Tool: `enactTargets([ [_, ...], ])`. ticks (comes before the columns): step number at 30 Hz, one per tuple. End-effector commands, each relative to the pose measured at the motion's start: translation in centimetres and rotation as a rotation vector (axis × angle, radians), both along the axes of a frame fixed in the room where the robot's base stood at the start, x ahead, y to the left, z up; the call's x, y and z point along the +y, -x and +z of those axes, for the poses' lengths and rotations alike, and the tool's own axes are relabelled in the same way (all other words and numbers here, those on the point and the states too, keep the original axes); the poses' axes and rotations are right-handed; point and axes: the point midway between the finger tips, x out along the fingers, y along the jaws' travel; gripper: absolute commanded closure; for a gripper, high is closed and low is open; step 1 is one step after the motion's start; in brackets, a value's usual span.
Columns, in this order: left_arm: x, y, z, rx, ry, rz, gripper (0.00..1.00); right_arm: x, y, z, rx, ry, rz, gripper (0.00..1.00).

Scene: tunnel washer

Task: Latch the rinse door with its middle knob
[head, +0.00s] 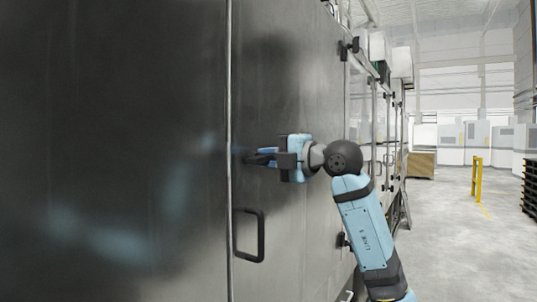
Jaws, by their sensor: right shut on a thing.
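The rinse door (300,90) is a tall dark steel panel that stands closed or nearly closed against the panel to its left. A black D-shaped handle (262,236) sits low near its left edge. My right gripper (256,156) reaches in from the right, just above the handle, with its fingers pointing left at the seam. It is shut on the middle knob, which the fingers mostly hide. Whether the knob is turned to its latched position cannot be told. My left gripper is not in view.
A large dark panel (110,150) fills the left side. Black hinge-like fittings (347,48) stick out at the door's right edge. Open concrete floor (455,240) lies to the right, with a yellow barrier (477,177) and stacked dark pallets (530,188) farther off.

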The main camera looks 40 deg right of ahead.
Motion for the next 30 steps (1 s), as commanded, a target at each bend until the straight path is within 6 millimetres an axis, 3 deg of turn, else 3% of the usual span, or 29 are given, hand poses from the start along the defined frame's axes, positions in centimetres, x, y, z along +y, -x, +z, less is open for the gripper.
enactTargets([
  [23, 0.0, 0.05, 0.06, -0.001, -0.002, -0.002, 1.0, -0.05, -0.01, -0.24, 0.038, -0.095, -0.001, 1.0],
  [24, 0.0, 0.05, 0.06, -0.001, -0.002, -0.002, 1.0, -0.05, -0.01, -0.24, 0.038, -0.095, -0.001, 0.8],
  [26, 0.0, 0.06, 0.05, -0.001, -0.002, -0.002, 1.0, -0.05, -0.01, -0.25, 0.038, -0.094, -0.001, 0.66],
  [27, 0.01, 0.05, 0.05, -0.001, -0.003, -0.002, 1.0, -0.04, -0.01, -0.25, 0.038, -0.094, -0.001, 0.62],
  [30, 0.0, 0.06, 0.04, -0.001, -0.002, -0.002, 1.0, -0.04, -0.01, -0.25, 0.039, -0.093, -0.001, 0.62],
])
